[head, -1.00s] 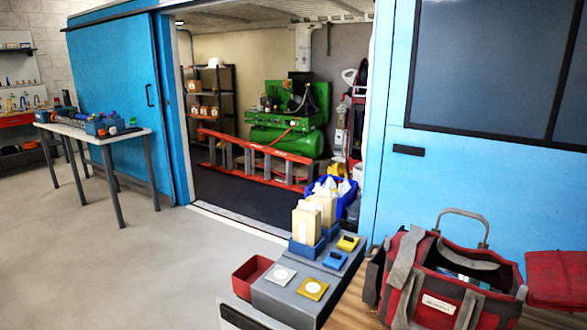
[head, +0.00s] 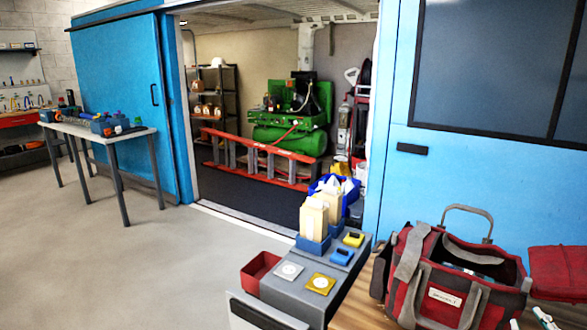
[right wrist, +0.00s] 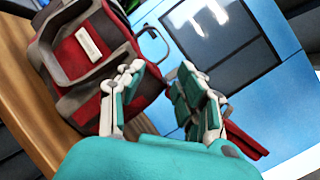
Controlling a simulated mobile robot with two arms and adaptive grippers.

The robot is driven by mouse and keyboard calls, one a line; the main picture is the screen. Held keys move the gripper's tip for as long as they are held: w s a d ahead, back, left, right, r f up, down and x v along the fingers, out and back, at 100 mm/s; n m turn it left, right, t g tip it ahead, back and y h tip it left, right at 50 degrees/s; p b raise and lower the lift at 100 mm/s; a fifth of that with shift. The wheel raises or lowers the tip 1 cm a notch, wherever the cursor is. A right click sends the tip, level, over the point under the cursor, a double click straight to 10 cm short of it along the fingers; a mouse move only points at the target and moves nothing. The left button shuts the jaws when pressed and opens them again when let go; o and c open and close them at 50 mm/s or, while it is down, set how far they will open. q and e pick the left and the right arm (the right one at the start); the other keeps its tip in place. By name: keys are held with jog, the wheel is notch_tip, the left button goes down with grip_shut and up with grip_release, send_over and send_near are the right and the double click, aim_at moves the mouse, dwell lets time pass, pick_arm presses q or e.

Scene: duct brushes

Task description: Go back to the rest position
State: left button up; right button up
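My right gripper (head: 529,321) shows only as pale fingertips at the bottom right corner of the head view, in front of the red and grey tool bag (head: 443,297). In the right wrist view the right gripper (right wrist: 158,85) has its two teal and white fingers spread apart with nothing between them. The tool bag also shows in that view (right wrist: 88,45), beyond the left finger. My left gripper is in neither view.
The bag and a red pouch (head: 560,273) rest on a wooden top (head: 368,305). A grey stand (head: 298,304) holds cartons (head: 313,217) and small blocks. A side table (head: 85,130) stands at left, with open floor (head: 150,265) between.

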jog(key=s+a+f+n+g+y, duration=0.35)
jog(key=a+f+n, duration=0.25)
jog(key=a+n, duration=0.4)
jog(key=s+a+f+n+g+y, duration=0.25)
jog(key=a+f+n+g, duration=0.3)
jog(key=a+n, duration=0.35)
jog(key=s+a+f+n+g+h, duration=0.1)
jog(key=s+a+f+n+g, duration=0.25)
jog(key=s+n, duration=0.4)
jog(key=s+a+f+n+g+h, duration=0.25)
jog(key=s+f+n, duration=0.2)
jog(key=s, duration=0.55)
notch_tip(320, 180, down, 24)
jog(key=s+n+g+p, duration=0.1)
jog(key=s+g+p, duration=0.1)
jog(key=p, duration=0.1)
jog(key=s+d+f+g+p, duration=0.1)
jog(key=s+d+f+p, duration=0.1)
jog(key=s+f, duration=1)
jog(key=s, duration=0.4)
jog(key=shift+f+n, duration=0.25)
jog(key=shift+n, duration=0.05)
